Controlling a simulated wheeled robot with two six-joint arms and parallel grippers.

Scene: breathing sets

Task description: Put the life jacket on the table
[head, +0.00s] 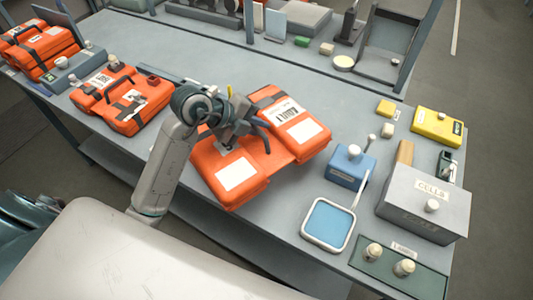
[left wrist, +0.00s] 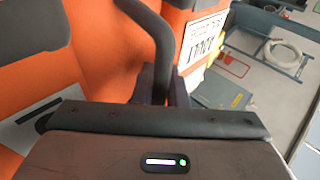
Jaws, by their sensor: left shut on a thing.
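An orange life jacket (head: 230,178) with two padded halves, white labels and dark straps is at the middle of the grey table (head: 200,57). My left gripper (head: 250,132) is over the middle of the jacket, shut on its dark strap or handle. In the left wrist view the dark strap (left wrist: 160,35) runs up from between the fingers, with orange padding of the life jacket (left wrist: 95,60) close behind. The jacket is over the table near its front edge; I cannot tell whether it rests on the top. My right gripper does not show.
More orange jackets (head: 140,112) lie at the left of the table. A blue box (head: 351,168), a blue-padded tray (head: 328,224), a grey CELLS box (head: 425,200) and a yellow case (head: 437,126) crowd the right. The table's back middle is clear.

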